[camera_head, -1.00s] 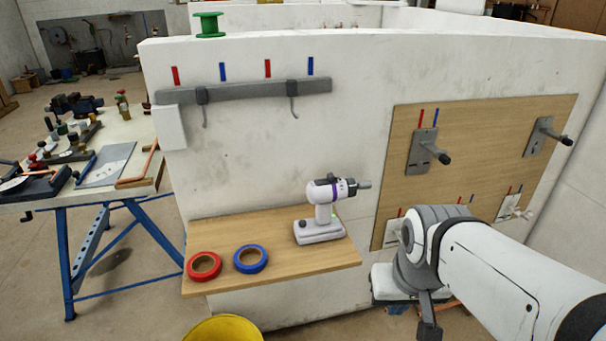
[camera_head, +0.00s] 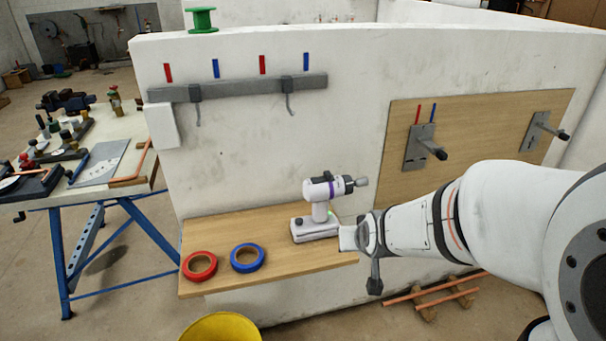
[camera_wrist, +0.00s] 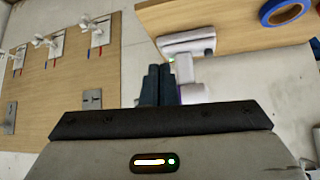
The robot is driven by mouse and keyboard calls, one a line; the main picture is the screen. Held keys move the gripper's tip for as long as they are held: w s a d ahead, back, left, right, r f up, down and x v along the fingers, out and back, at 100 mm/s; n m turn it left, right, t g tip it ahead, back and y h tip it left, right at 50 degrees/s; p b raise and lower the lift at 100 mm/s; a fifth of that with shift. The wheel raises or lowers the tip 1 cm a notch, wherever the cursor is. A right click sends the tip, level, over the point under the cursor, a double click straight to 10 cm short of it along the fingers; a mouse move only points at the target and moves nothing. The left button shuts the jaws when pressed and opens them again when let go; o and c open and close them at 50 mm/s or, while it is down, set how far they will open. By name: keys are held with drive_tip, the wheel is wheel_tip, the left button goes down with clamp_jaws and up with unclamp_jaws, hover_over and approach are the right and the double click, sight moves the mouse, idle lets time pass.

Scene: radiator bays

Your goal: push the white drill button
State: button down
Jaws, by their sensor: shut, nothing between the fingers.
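The white drill (camera_head: 319,229) with a purple band stands upright on its base on the wooden shelf, its chuck pointing right in the head view. A small green spot shows near its handle. I cannot make out a separate white button. In the wrist view the drill (camera_wrist: 187,43) appears upside down, partly hidden behind my fingers. My gripper (camera_wrist: 160,80) is shut and empty, its dark fingertips overlapping the view of the drill's handle; I cannot tell whether they touch. In the head view my wrist is at the shelf's right end, beside the drill base, and the fingertips are not clear.
Red tape (camera_head: 200,266) and blue tape (camera_head: 247,258) lie on the shelf (camera_head: 215,232) left of the drill. A wooden panel (camera_head: 480,130) with grey brackets is on the wall to the right. A yellow bucket (camera_head: 220,328) stands below. A hook rail (camera_head: 250,88) hangs above.

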drive_tip(key=w+a+f+n+t+y, duration=0.1)
drive_tip(key=w+a+f+t+y, duration=0.2)
drive_tip(key=w+a+t, duration=0.2)
drive_tip(key=shift+w+a+t+y+p, duration=0.3)
drive_tip(key=shift+w+a+y+p, duration=0.1)
drive_tip(key=shift+w+a, duration=1.65)
drive_tip(key=shift+s+a, duration=0.1)
drive_tip(key=shift+s, duration=0.05)
drive_tip(key=p, duration=0.2)
hover_over(302, 229)
drive_tip(key=f, duration=0.2)
drive_tip(key=shift+s+d+f, duration=0.1)
drive_tip(key=shift+d+f, duration=0.2)
drive_tip(key=shift+w+a+f, duration=0.1)
drive_tip(key=shift+f, duration=0.5)
drive_tip(key=shift+w+a+f, duration=0.1)
drive_tip(key=shift+f, duration=0.45)
drive_tip(key=shift+s+a+f+p, duration=0.15)
drive_tip(key=shift+f+p, duration=0.15)
drive_tip(key=shift+f, duration=0.7)
